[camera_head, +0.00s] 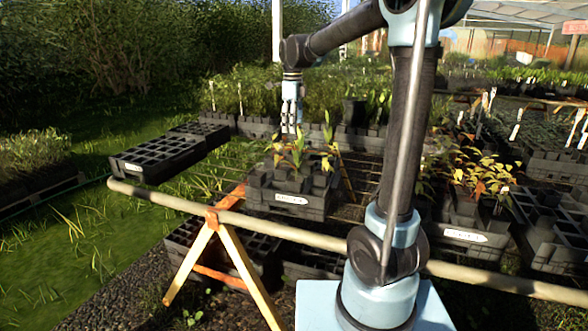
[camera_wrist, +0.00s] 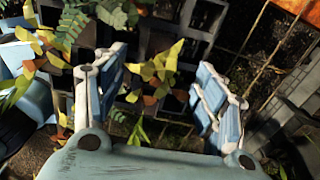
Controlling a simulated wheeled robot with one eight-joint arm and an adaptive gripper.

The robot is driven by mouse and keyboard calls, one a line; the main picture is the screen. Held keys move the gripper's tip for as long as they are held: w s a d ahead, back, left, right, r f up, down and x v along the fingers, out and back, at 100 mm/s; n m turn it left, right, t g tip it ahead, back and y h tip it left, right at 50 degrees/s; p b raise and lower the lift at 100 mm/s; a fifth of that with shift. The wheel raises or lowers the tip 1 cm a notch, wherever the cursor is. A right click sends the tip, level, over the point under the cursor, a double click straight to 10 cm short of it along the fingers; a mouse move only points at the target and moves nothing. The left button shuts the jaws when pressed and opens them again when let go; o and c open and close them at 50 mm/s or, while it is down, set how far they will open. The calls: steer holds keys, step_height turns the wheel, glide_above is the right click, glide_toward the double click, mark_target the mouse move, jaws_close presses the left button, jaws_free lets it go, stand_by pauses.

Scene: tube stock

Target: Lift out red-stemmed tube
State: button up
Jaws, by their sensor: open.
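My gripper (camera_head: 291,128) points down above a black crate (camera_head: 318,207) of dark square tubes with seedlings. In the wrist view my gripper (camera_wrist: 158,78) is open, its two blue-and-white fingers set wide apart. A seedling with yellow and orange-brown leaves (camera_wrist: 160,68) shows between the fingers; nothing is gripped. In the head view, green and yellow-orange seedlings (camera_head: 297,150) rise from the crate just below the fingertips. Stem colours are too small to tell, so I cannot tell which tube is the red-stemmed one.
A wooden rail (camera_head: 270,229) on a trestle (camera_head: 240,262) runs in front of the crate. A black crate with empty-looking cells (camera_head: 140,170) stands to the left. A crate of yellow-leaved plants (camera_head: 468,236) stands to the right. More plant crates fill the back.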

mark_target(294, 153)
step_height(294, 153, down, 7)
steer(key=shift+w+d+f, duration=0.1)
steer(key=shift+d+f, duration=0.05)
steer(key=shift+f, duration=1.2)
steer(key=shift+d+f, duration=0.15)
steer(key=shift+f, duration=1.2)
jaws_close()
steer(key=shift+r, duration=0.1)
